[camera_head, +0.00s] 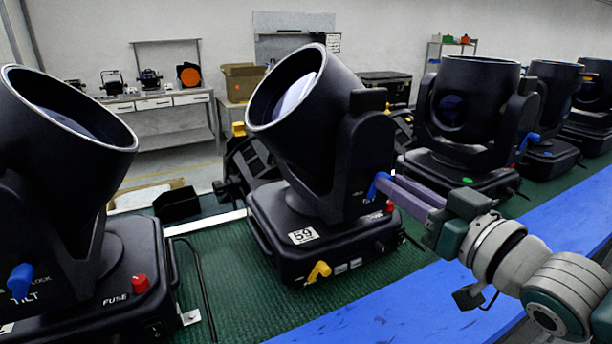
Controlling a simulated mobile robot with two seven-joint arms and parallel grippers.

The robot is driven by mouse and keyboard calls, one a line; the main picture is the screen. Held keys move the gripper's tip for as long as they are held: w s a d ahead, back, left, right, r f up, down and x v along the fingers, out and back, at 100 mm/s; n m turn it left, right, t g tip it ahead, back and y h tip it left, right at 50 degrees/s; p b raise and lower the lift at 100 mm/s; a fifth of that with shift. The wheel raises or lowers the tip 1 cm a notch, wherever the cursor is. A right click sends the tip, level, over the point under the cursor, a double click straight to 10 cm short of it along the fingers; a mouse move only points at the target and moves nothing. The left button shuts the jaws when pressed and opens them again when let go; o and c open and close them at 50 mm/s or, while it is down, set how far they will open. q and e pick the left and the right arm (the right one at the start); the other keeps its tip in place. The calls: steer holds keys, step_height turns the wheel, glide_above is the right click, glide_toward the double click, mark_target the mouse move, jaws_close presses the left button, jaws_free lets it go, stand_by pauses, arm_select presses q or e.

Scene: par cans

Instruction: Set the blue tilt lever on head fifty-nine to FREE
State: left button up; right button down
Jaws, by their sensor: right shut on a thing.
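Head fifty-nine (303,195) is a black moving-head lamp in the middle of the head view, with a white "59" label (302,235) on its base. Its lamp barrel is tilted up to the left. Its blue tilt lever (374,186) is on the right side of the yoke. My right gripper (385,186), with purple fingers, reaches in from the right and is shut on the blue lever. The fingers cover part of the lever, and I cannot read the lettering beside it. My left gripper is not in view.
Another head (60,190) stands close on the left, with a blue lever (20,281) and a red fuse knob (140,284). Several more heads line the green mat (235,290) to the right. A yellow lever (318,271) sits on fifty-nine's base. The blue front strip (410,305) is mostly clear.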

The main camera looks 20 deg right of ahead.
steer(key=n, duration=0.2)
steer(key=a+n, duration=0.1)
steer(key=n, duration=0.2)
steer(key=shift+a+r, duration=0.15)
steer(key=shift+a, duration=0.05)
steer(key=n, duration=0.2)
steer(key=a+n, duration=0.1)
steer(key=n, duration=0.1)
steer(key=shift+s, duration=0.1)
steer(key=shift+a+f+n, duration=0.15)
steer(key=shift+f+n, duration=0.05)
steer(key=shift+n, duration=0.4)
steer(key=shift+n, duration=0.3)
steer(key=c, duration=0.8)
jaws_free()
steer(key=shift+s, duration=0.1)
